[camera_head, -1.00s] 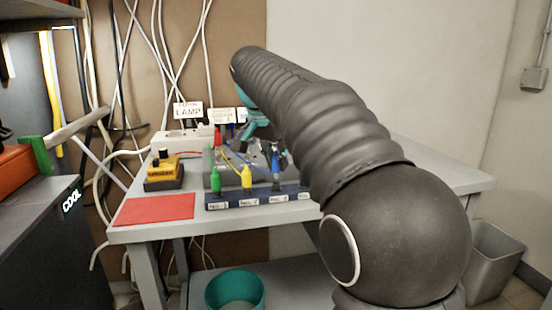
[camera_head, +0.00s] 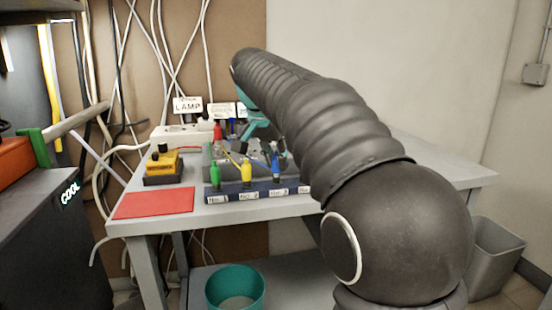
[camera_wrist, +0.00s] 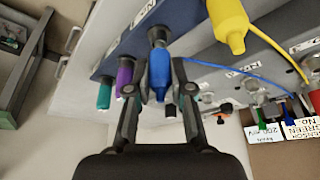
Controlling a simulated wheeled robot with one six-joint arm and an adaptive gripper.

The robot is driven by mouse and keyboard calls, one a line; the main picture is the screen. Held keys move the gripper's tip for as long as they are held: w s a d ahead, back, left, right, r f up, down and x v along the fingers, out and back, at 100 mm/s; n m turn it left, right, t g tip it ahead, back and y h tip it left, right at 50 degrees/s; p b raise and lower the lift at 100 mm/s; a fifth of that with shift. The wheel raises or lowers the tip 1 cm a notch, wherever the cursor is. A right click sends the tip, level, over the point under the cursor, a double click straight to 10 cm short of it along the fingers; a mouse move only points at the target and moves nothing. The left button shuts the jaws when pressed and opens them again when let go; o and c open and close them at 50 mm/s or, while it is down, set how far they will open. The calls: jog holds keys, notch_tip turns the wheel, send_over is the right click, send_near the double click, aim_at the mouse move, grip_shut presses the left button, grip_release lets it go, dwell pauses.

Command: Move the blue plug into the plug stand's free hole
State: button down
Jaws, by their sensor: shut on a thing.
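The blue plug (camera_wrist: 160,80) is between the two fingers of my gripper (camera_wrist: 158,88) in the wrist view, and the gripper is shut on it. Its grey end meets or overlaps the dark blue plug stand (camera_wrist: 200,35); I cannot tell how deep it sits. In the head view the blue plug (camera_head: 276,167) stands upright near the label No. 3 on the stand (camera_head: 235,198). A green plug (camera_head: 215,176) and a yellow plug (camera_head: 247,174) stand at No. 1 and No. 2. My arm hides the stand's right part and most of the gripper.
Purple (camera_wrist: 124,80) and teal (camera_wrist: 104,92) plugs stand close beside my gripper in the wrist view. Blue and yellow wires run behind the stand. A red mat (camera_head: 154,203) and a yellow device (camera_head: 163,166) lie left of the stand.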

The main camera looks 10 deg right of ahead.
jog(key=shift+f+b, duration=0.35)
jog(key=shift+f, duration=0.35)
jog(key=c, duration=1)
grip_release()
jog(key=shift+o, duration=0.2)
jog(key=shift+r, duration=0.1)
jog(key=v, duration=1.2)
jog(key=s+d+f+n+t+y, duration=0.2)
jog(key=s+f+n, duration=0.7)
jog(key=s+f, duration=1.8)
jog(key=shift+d+f+y+p, duration=0.35)
jog(key=shift+d+f+y, duration=0.3)
jog(key=shift+f, duration=0.2)
